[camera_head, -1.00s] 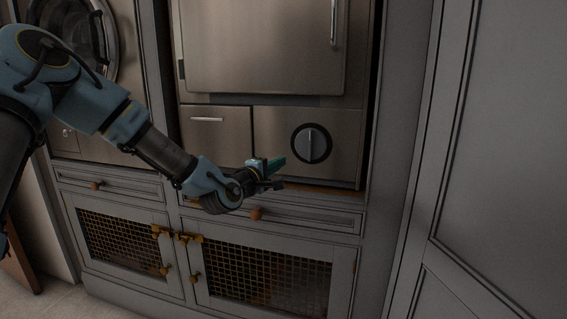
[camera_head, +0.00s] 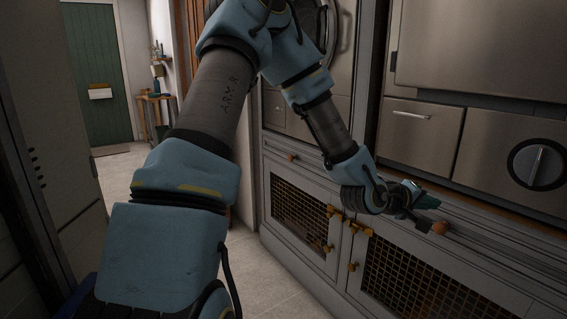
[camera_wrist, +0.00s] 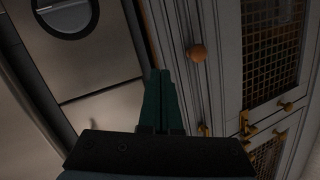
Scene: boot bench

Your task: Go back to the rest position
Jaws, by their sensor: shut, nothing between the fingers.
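My gripper (camera_head: 432,212) is in front of the cabinet, near the drawer below the steel appliance. In the wrist view, my gripper's green fingers (camera_wrist: 162,98) lie together, shut with nothing between them. A round wooden drawer knob (camera_wrist: 197,53) is beside the fingertips in that view, apart from them. In the head view the knob (camera_head: 439,228) shows close by the gripper. My arm reaches across the middle of the head view, bent, and hides part of the cabinet and the round-door machine.
The steel appliance (camera_head: 480,50) has a round dial (camera_head: 537,163) at right. Mesh-fronted cabinet doors (camera_head: 300,220) with brass latches stand below. Open tiled floor (camera_head: 262,275) lies at lower middle. A green door (camera_head: 97,75) and a small wooden table (camera_head: 157,115) are at the far left.

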